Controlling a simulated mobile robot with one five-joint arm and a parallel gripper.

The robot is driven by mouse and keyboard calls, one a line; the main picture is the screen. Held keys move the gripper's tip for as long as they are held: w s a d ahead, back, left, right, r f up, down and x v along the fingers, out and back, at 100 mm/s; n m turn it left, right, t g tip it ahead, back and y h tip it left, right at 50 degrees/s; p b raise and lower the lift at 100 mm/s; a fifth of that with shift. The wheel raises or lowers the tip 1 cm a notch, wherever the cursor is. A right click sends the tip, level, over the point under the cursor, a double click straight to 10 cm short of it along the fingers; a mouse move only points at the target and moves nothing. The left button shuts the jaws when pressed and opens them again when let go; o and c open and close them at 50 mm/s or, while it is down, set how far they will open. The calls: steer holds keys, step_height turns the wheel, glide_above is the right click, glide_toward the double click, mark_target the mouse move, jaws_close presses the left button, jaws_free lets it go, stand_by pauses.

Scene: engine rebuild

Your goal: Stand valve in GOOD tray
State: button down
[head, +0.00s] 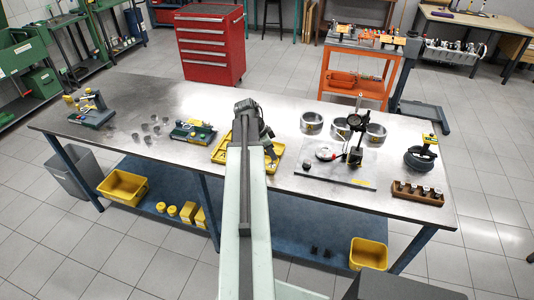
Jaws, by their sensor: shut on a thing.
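My gripper (268,146) reaches over the middle of the workbench, mostly hidden behind my own arm. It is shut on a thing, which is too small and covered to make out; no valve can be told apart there. A shallow yellow tray (220,155) lies on the bench beneath my gripper, showing on both sides of the arm. Its middle is hidden, and I can read no GOOD label on it. I cannot tell whether the held thing touches the tray.
A green-based fixture (193,132) stands just left of the tray. Several small metal cups (150,128) lie further left. To the right are metal rings (312,123), a dial gauge stand (355,140) and a brown rack (418,193). The steel bench top (110,108) has free room at left.

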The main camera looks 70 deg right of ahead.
steer(key=w+d+f+b, duration=0.1)
steer(key=f+b, duration=0.1)
steer(key=w+d+f+b, duration=0.2)
steer(key=shift+w+d+f, duration=0.15)
steer(key=shift+w+f, duration=0.05)
steer(key=shift+w, duration=0.05)
steer(key=shift+r, duration=0.25)
steer(key=shift+f, duration=0.2)
steer(key=c, duration=1.6)
jaws_free()
